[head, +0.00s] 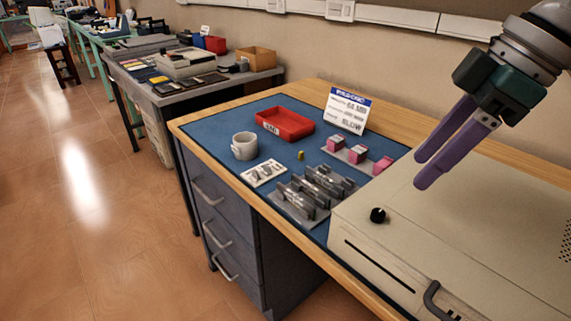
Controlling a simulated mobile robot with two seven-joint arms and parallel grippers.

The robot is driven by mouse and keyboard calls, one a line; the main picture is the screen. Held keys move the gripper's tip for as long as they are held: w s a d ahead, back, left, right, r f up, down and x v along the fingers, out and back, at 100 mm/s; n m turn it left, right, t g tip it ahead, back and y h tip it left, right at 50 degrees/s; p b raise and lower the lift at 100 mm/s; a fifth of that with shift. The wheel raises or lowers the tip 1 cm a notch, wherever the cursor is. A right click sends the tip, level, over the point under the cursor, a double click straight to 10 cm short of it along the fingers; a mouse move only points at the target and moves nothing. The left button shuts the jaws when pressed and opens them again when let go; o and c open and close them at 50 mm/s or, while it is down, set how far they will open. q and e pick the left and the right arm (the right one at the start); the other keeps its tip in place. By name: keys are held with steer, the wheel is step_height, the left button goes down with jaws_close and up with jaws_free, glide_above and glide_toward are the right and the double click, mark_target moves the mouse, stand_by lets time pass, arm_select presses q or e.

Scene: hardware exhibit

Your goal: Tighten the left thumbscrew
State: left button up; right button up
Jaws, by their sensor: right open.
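A black round knob (377,215), the only thumbscrew-like part I see, stands at the near left corner of the beige case (470,225). It is small, and how far it is screwed in cannot be told. My right gripper (421,172) comes in from the upper right with two purple fingers. It is open and empty, above the case and up and right of the knob in the picture, apart from it. My left gripper is not in view.
The case has a black handle (433,299) at its front.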

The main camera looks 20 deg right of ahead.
mark_target(378, 212)
steer(key=b+x, duration=0.1)
steer(key=x, duration=0.9)
jaws_close()
stand_by(0.4)
